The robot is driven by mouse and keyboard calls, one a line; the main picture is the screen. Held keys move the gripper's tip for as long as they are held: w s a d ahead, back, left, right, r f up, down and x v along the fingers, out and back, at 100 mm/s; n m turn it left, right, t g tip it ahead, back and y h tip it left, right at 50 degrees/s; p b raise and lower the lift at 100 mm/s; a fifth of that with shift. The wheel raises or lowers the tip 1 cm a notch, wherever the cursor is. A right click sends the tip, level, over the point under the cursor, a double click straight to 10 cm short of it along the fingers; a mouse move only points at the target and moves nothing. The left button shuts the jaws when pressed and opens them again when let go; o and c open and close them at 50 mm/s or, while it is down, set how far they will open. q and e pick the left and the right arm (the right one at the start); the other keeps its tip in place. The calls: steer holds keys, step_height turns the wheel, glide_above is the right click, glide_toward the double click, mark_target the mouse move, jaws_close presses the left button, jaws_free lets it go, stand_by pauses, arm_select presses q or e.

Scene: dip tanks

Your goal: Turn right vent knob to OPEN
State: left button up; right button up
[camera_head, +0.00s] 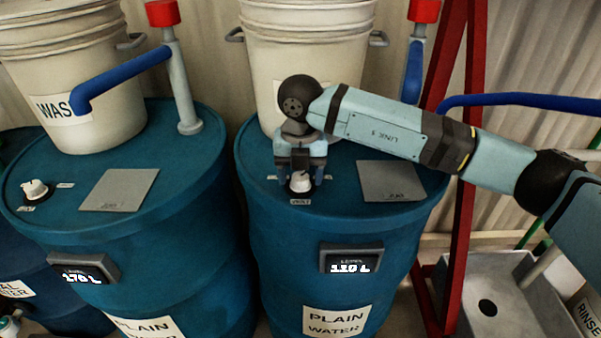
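The right vent knob (300,182) is a small white knob on a dark base, on top of the right blue drum (397,226). A small label (300,202) lies in front of it, too small to read surely. My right gripper (300,172) comes down over the knob, with one finger on each side of it. I cannot tell whether the fingers touch the knob. Another white vent knob (35,190) sits on the left drum (130,221). My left gripper is not in view.
White buckets (75,75) stand on the drums, one (345,60) behind my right gripper. Grey plates (390,181) lie on the drum tops. Blue spouts (120,75) and a red frame (461,215) stand nearby. A grey sink (510,300) is at the lower right.

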mark_target(300, 176)
step_height(300, 176, up, 14)
stand_by(0.7)
steer(key=shift+f, duration=0.15)
